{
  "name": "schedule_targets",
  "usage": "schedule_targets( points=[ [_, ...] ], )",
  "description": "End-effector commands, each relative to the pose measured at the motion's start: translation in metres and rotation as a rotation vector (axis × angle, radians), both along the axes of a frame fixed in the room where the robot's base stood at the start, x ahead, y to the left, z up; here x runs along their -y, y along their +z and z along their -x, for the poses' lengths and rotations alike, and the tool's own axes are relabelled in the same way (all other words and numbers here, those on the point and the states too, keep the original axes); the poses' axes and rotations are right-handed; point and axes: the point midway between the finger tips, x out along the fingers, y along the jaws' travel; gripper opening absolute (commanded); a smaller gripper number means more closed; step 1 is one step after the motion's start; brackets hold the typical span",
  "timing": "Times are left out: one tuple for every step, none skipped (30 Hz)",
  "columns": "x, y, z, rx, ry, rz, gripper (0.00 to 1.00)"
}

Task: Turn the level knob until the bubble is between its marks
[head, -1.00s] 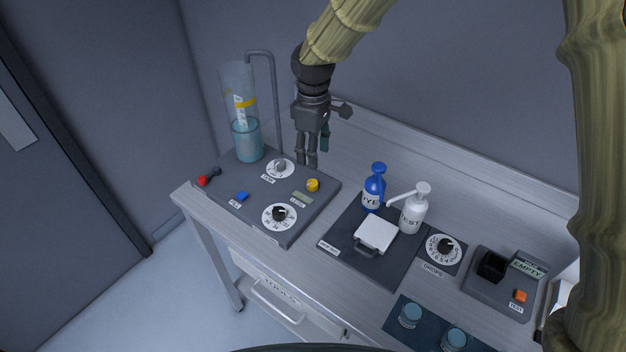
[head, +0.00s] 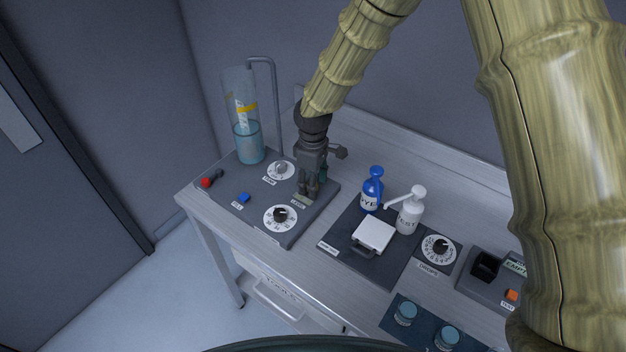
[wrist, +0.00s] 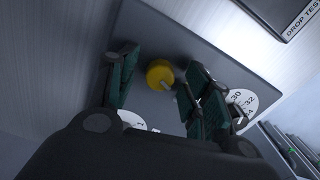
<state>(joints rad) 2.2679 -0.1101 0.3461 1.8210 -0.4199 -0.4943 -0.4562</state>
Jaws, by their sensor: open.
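The yellow level knob (wrist: 159,74) sits on the dark control panel (wrist: 215,62) and shows between my fingers in the wrist view. My gripper (head: 309,192) is down over the panel's right part and hides the knob in the head view. In the wrist view my gripper (wrist: 163,66) is open, with one finger on each side of the knob and gaps visible. The small level window (head: 301,199) is partly covered beside my fingers. The bubble and its marks are too small to make out.
A numbered dial (head: 280,216), a second dial (head: 280,170), a blue button (head: 244,197) and a red-tipped lever (head: 207,182) share the panel. A clear water cylinder (head: 248,140) stands behind. Blue (head: 372,190) and white (head: 409,212) pump bottles stand to the right.

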Motion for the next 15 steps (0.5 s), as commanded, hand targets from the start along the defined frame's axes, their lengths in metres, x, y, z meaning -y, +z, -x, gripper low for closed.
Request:
schedule_targets(
  points=[
    [0.0000,-0.0010,0.0001,0.000,0.000,0.000,0.49],
    [0.0000,-0.0016,0.0001,0.000,0.000,0.000,0.49],
    [0.0000,-0.0022,0.0001,0.000,0.000,0.000,0.49],
    [0.0000,-0.0024,0.0001,0.000,0.000,0.000,0.49],
    [0.0001,-0.0026,0.0000,0.000,0.000,0.000,0.49],
    [0.0001,-0.0027,0.0000,0.000,0.000,0.000,0.49],
    [0.0001,-0.0027,0.0000,0.000,0.000,0.000,0.49],
    [0.0001,-0.0027,0.0000,0.000,0.000,0.000,0.49],
    [0.0002,-0.0026,0.0001,0.000,0.000,0.000,0.49],
    [0.0002,-0.0026,0.0001,0.000,0.000,0.000,0.49],
    [0.0002,-0.0026,0.0001,0.000,0.000,0.000,0.44],
    [0.0002,-0.0026,0.0001,0.000,0.000,0.000,0.37],
    [0.0002,-0.0026,0.0001,0.000,0.000,0.000,0.31],
    [0.0002,-0.0025,0.0001,0.000,0.000,0.000,0.26],
    [0.0002,-0.0025,0.0001,0.000,0.000,0.000,0.18]
  ],
)
